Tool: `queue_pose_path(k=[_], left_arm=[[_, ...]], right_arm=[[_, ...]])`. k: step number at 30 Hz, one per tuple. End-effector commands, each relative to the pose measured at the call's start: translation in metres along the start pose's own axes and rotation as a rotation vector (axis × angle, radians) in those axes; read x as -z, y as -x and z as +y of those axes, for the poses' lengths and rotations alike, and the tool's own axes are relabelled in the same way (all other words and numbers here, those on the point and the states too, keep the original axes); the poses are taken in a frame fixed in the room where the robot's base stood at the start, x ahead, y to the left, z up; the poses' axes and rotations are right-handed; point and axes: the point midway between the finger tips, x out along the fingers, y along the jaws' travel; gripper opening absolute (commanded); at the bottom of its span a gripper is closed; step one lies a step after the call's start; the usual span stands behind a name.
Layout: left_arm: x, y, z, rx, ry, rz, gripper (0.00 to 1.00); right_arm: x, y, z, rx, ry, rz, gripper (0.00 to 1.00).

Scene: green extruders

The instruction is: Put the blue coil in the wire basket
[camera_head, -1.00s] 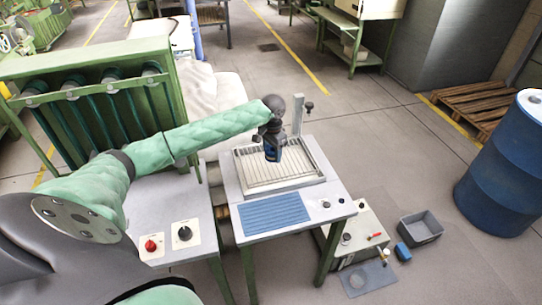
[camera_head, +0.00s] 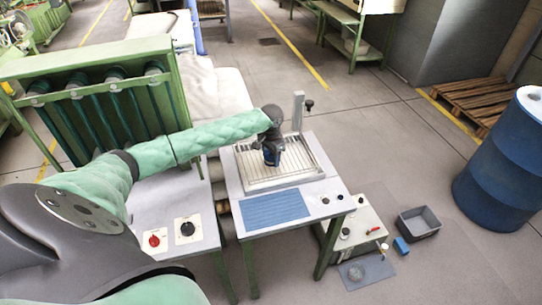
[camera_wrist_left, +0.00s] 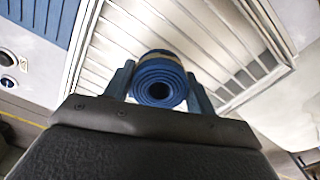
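The blue coil (camera_wrist_left: 160,82), a rolled tube with a tan band, sits between the two fingers of my left gripper (camera_wrist_left: 160,88) in the left wrist view. The fingers press on both of its sides. In the head view the coil (camera_head: 271,158) shows small and dark blue below my left gripper (camera_head: 270,152). It is over the wire basket (camera_head: 312,176), a shallow rectangular frame with pale bars, on the middle table. I cannot tell whether the coil touches the bars. My right gripper is out of view.
A blue ribbed mat (camera_head: 275,209) lies in front of the basket, with knobs to its right. A post (camera_head: 298,112) stands at the basket's back edge. A green rack (camera_head: 100,95) is at left. A grey bin (camera_head: 419,223) and a blue drum (camera_head: 500,165) stand at right.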

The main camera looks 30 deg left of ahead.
Motion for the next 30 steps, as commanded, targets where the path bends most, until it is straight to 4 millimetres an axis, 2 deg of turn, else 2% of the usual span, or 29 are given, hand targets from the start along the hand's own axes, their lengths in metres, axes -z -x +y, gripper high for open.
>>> queue_pose_path(k=[1,3,11,16,20,30], left_arm=[[0.000,0.000,0.000,0.000,0.000,0.000,0.65],[0.000,0.000,0.000,0.000,0.000,0.000,0.75],[0.000,0.001,0.000,0.000,0.000,0.000,0.75],[0.001,0.010,0.000,0.001,0.000,0.001,0.75],[0.001,0.029,0.000,0.001,0.000,0.003,0.75],[0.001,0.093,0.000,0.000,0.000,0.003,0.75]], right_arm=[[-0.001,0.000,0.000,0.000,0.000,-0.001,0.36],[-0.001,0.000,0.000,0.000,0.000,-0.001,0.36],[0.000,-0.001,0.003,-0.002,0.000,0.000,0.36],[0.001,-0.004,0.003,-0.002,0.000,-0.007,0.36],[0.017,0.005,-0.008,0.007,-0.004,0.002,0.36],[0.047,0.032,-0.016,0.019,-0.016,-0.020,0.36]])
